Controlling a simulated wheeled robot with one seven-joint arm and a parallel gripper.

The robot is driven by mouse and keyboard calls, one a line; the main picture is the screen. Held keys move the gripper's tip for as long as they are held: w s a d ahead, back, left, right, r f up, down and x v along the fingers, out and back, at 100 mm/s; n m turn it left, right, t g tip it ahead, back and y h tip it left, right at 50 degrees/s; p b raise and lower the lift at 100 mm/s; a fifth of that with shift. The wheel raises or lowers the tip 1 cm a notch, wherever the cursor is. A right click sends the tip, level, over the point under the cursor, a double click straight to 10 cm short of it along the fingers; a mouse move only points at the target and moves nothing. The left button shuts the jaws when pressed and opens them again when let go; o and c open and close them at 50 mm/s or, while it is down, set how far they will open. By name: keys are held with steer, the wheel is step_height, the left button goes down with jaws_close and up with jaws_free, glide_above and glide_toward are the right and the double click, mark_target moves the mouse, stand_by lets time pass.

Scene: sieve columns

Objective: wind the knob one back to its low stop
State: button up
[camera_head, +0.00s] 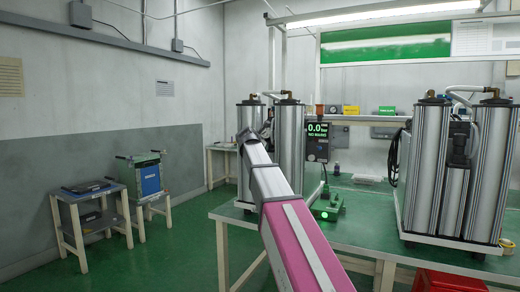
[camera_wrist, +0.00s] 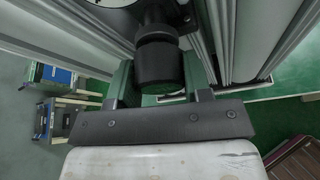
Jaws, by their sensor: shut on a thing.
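A black round knob (camera_wrist: 158,66) sits at the upper middle of the wrist view, on a dark fitting between silver columns. My gripper (camera_wrist: 160,88) has a finger on each side of the knob and is shut on it. No marking or stop shows on the knob, so I cannot tell its turn position. In the head view my arm reaches to the left sieve column unit (camera_head: 289,150), a pair of silver cylinders. There the arm hides the knob and most of my gripper. A small black display (camera_head: 317,141) beside the unit reads 0.0.
The unit stands on a green table (camera_head: 355,207). A second column unit (camera_head: 427,170) stands at the right, with a green fixture (camera_head: 327,208) between them. A red crate (camera_head: 447,281) is at the lower right. Open green floor and small side tables lie to the left.

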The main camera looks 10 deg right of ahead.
stand_by(0.3)
steer(key=o, duration=0.9)
steer(key=shift+s, duration=0.1)
steer(key=v, duration=1)
steer(key=shift+s+a+r, duration=0.1)
steer(key=shift+s+a, duration=0.05)
steer(key=shift+s, duration=0.1)
